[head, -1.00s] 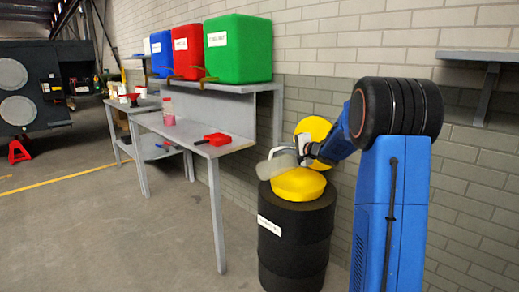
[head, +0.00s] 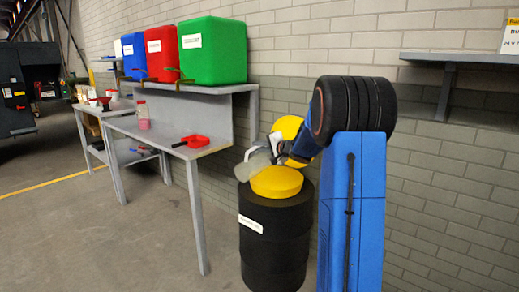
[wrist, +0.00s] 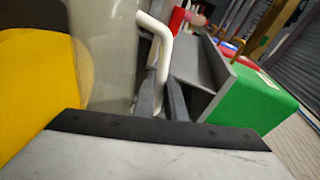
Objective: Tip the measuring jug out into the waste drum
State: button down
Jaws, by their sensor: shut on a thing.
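The waste drum (head: 273,245) is black with a white label and stands on the floor in front of the wall. It has a yellow top (head: 276,182), and a yellow disc (head: 289,126) stands upright behind it. The measuring jug (head: 252,168) is greyish and translucent, held tilted just above the left rim of the drum top. My gripper (head: 275,148) is shut on the jug's handle. In the wrist view the jug wall (wrist: 104,45) and white handle (wrist: 157,30) show, with the gripper fingers (wrist: 164,102) at the handle. The jug's contents cannot be made out.
A grey bench (head: 165,135) left of the drum holds a red dustpan-like item (head: 195,141) and a pink-filled bottle (head: 143,116). Green (head: 212,52), red and blue bins stand on its upper shelf. A wall shelf (head: 462,58) is at right. Open floor lies front left.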

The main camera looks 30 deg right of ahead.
aim_at(251, 159)
jog(key=a+r+n, duration=0.1)
jog(key=a, duration=0.1)
jog(key=s+a+r+n+h, duration=0.1)
jog(key=n, duration=0.1)
jog(key=shift+a+r, duration=0.3)
jog(key=shift+a, duration=0.1)
jog(key=n, duration=0.1)
jog(key=a+n, duration=0.1)
jog(key=shift+s+a+r+n+t+h, duration=0.2)
jog(key=shift+n+t+h, duration=0.1)
jog(key=shift+t, duration=0.1)
jog(key=f+n, duration=0.1)
jog(key=n, duration=0.2)
jog(key=shift+a+f+n+t+h, duration=0.3)
jog(key=shift+a+f+n+h, duration=0.1)
jog(key=shift+w+d+f+n+t, duration=0.15)
jog(key=shift+d+f+n, duration=0.1)
jog(key=shift+f+n, duration=0.5)
jog(key=shift+s+d+f+n+t, duration=0.1)
jog(key=shift+d+f+n+t, duration=0.15)
jog(key=shift+f+n, duration=0.55)
jog(key=shift+w+d+f+n+t, duration=0.1)
jog(key=shift+d+f+n, duration=0.2)
jog(key=shift+f+n, duration=0.45)
